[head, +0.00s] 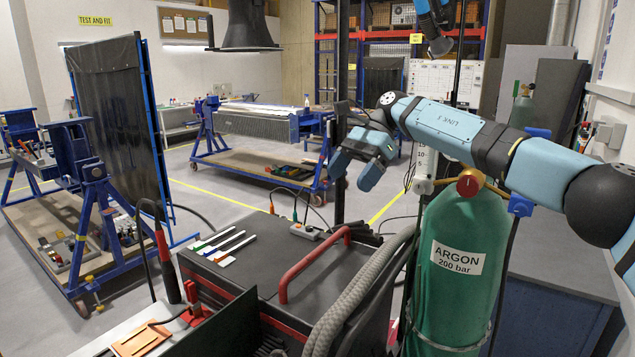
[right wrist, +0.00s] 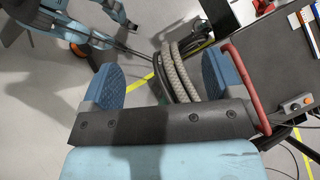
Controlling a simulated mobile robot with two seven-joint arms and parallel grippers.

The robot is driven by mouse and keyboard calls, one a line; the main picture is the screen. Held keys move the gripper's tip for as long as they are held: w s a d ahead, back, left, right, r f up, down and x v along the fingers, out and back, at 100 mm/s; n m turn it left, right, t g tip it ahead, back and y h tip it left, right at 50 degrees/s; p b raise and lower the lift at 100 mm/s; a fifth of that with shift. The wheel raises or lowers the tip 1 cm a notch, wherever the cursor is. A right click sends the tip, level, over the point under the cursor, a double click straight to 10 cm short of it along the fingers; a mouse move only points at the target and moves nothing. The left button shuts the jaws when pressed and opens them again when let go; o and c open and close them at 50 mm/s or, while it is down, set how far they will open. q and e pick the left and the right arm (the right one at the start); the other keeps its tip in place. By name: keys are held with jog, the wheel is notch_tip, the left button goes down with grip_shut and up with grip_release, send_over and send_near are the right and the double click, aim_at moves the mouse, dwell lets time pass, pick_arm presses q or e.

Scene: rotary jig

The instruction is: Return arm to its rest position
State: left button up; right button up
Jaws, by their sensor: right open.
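My right arm (head: 450,122) reaches in from the right edge in the head view, above the green argon cylinder. Its gripper (head: 353,180) is open and empty, in the air above and behind the dark welding cart. In the right wrist view the two blue finger pads of the right gripper (right wrist: 165,82) stand wide apart with nothing between them. Grey hoses and floor show below and beyond the pads. My left gripper is in neither view.
The green argon cylinder (head: 455,265) stands close under my right arm. The cart (head: 255,265) has a red handle (head: 300,268), which also shows in the right wrist view (right wrist: 247,85). Thick hoses (head: 362,290) run beside it. A blue-framed table (head: 255,125) stands behind; a dark screen (head: 118,125) is left.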

jog(key=s+a+f+m+t+y, duration=0.2)
jog(key=s+a+f+m+y, duration=0.3)
jog(key=f+m, duration=0.25)
jog(key=s+a+f+m+t+y, duration=0.2)
jog(key=s+a+f+m+y, duration=0.35)
jog(key=f, duration=0.35)
jog(key=s+a+f+m+t+y, duration=0.2)
jog(key=s+a+f+m+y, duration=0.3)
jog(key=f+m, duration=0.35)
jog(key=s+d+f+m+t+h, duration=0.5)
jog(key=d+f+m+t+h, duration=0.4)
jog(key=m, duration=0.5)
jog(key=s+d+f+m+t+h, duration=0.5)
jog(key=f+m, duration=0.5)
jog(key=m, duration=0.4)
jog(key=s+d+f+m+g+h, duration=0.2)
jog(key=s+d+f+m+h, duration=0.1)
jog(key=s+d, duration=0.4)
jog(key=s+d+f+m+g+h, duration=0.2)
jog(key=s+d+f+m, duration=0.4)
jog(key=s, duration=0.4)
jog(key=shift+d+f+h, duration=0.45)
jog(key=shift+d+f, duration=0.3)
jog(key=shift+d, duration=0.15)
jog(key=shift+w, duration=0.1)
